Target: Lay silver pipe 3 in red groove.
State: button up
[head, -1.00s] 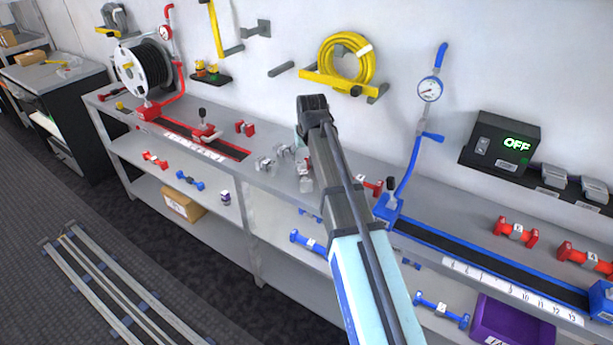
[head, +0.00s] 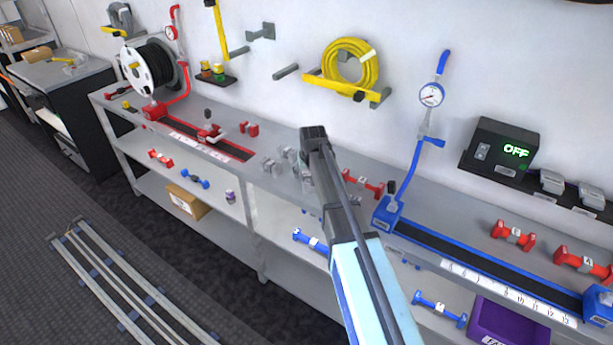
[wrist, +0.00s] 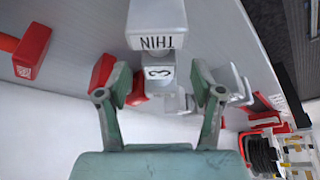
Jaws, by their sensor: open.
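Silver pipe 3 (wrist: 158,72), a grey piece with a "3" label and a wider end block marked "THIN", shows in the wrist view. My gripper (wrist: 160,88) is open, with one finger on each side of the pipe's labelled middle; gaps show on both sides. In the head view my arm hides the gripper. Several silver pipes (head: 272,166) stand close together on the bench beside my arm; I cannot tell which is 3 there. The red groove (head: 207,145), a dark channel in a red frame with a white scale, lies to their left.
A red pipe (head: 364,184) lies right of my arm, near the blue groove (head: 470,262). A small red piece (head: 249,128) sits between the red groove and the silver pipes. A hose reel (head: 150,66) stands behind the red groove. The lower shelf holds other pipes.

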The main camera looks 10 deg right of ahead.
aim_at(306, 174)
jog(key=shift+p+x, duration=0.35)
jog(key=shift+x, duration=1)
grip_shut()
jog(key=shift+w+r, duration=0.1)
notch_tip(306, 174, up, 19)
jog(key=b, duration=0.5)
jog(key=s+f, duration=0.4)
jog(key=s, duration=0.5)
jog(key=s+f, duration=0.4)
jog(key=s, duration=0.5)
